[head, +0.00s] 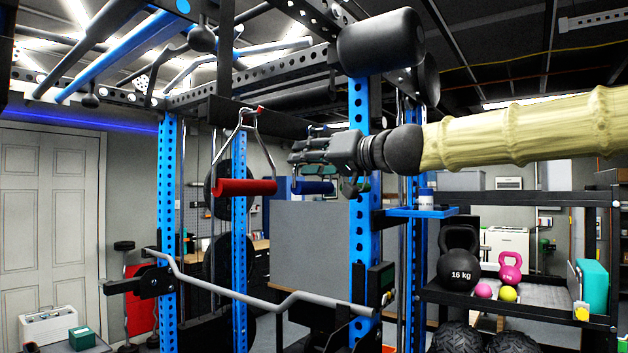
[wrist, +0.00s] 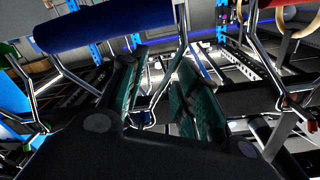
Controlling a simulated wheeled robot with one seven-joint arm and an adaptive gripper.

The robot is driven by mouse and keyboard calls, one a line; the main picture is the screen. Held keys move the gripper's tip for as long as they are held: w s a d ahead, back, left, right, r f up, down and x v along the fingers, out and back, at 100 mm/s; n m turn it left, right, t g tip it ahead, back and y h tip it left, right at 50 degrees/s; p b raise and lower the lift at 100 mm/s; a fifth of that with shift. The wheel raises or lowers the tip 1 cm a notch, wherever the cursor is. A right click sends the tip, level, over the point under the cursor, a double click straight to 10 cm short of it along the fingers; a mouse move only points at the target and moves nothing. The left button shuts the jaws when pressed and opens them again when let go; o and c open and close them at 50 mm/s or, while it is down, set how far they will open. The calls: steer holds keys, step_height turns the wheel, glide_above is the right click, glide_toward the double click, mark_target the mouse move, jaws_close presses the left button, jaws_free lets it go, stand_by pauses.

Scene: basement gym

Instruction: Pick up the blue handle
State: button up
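The blue handle (head: 313,187) hangs in the head view just below and behind my gripper (head: 296,156), with its right part beside the blue rack post. In the wrist view, the blue handle (wrist: 105,22) lies across the upper left, with bent metal side arms. My gripper (wrist: 155,68) shows its two fingers with teal pads apart, and a gap between them. The handle's grip is not between the fingers; it appears beyond the left finger. A thin metal piece shows in the gap, but I cannot tell whether it lies between the pads or behind them.
A red handle (head: 245,187) hangs left of my gripper. Blue rack posts (head: 362,225) and a bent grey bar (head: 250,295) stand close by. A black roller pad (head: 380,42) is above my arm. A shelf with kettlebells (head: 460,262) is at right.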

jaws_close()
steer(key=shift+r, duration=0.1)
stand_by(0.4)
steer(key=s+d+r+p, duration=0.1)
steer(key=s+d+r, duration=0.7)
steer(key=d, duration=0.3)
steer(key=shift+s+p, duration=0.35)
steer(key=shift+p, duration=0.05)
